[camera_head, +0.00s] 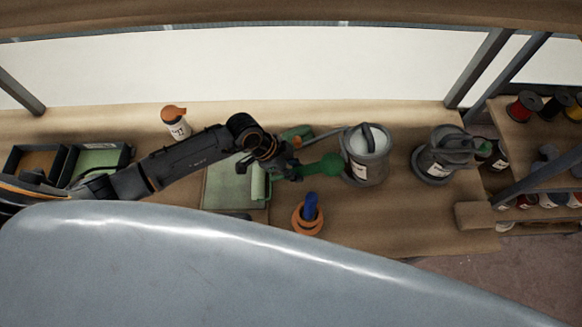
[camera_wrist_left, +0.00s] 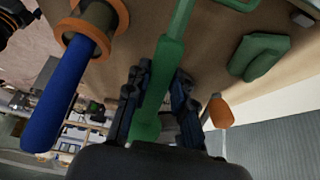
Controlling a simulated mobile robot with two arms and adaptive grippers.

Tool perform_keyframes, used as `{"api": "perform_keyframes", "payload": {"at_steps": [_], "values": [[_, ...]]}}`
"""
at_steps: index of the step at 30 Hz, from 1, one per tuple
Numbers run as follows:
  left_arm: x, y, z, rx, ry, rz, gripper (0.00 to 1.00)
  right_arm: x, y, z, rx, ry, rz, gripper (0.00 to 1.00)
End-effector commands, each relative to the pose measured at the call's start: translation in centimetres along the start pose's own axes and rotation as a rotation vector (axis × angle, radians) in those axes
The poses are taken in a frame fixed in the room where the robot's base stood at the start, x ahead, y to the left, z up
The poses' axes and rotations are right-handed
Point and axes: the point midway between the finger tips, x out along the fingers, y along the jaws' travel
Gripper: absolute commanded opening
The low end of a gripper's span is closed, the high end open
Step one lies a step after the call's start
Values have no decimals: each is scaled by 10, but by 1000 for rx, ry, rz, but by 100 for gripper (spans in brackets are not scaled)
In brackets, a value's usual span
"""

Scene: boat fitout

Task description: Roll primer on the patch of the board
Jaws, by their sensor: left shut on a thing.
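My left gripper (camera_head: 290,170) is shut on a green handle (camera_head: 322,166), which sticks out to the right past the fingers. In the left wrist view the same handle runs between the two dark fingers (camera_wrist_left: 155,100). A pale green roller sleeve (camera_head: 259,181) lies over the right part of a flat green tray (camera_head: 222,188), just left of the gripper. The arm hides part of the tray, and whether the sleeve touches it cannot be told. No board with a patch can be made out. My right gripper is out of view.
A blue handle (camera_head: 310,206) stands in an orange ring (camera_head: 307,222) near the gripper. Grey cans (camera_head: 366,168) (camera_head: 437,166) stand to the right. An orange-capped bottle (camera_head: 175,123) stands at the back. A large grey curved surface (camera_head: 200,260) fills the foreground.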

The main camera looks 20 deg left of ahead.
Motion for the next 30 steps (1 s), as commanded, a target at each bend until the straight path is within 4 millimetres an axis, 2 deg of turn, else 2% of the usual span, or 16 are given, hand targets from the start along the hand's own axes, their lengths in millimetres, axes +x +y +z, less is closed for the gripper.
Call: {"api": "perform_keyframes", "payload": {"at_steps": [5, 15, 26, 30], "values": [[-3, 0, 3, -2, 0, 0, 0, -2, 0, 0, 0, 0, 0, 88], [-21, -1, 38, -3, 0, 0, 0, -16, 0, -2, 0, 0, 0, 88], [-22, -1, 42, 0, 1, 0, 0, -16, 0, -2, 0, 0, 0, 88], [-28, 0, 51, -4, -2, 0, 0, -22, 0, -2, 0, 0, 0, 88]]}}
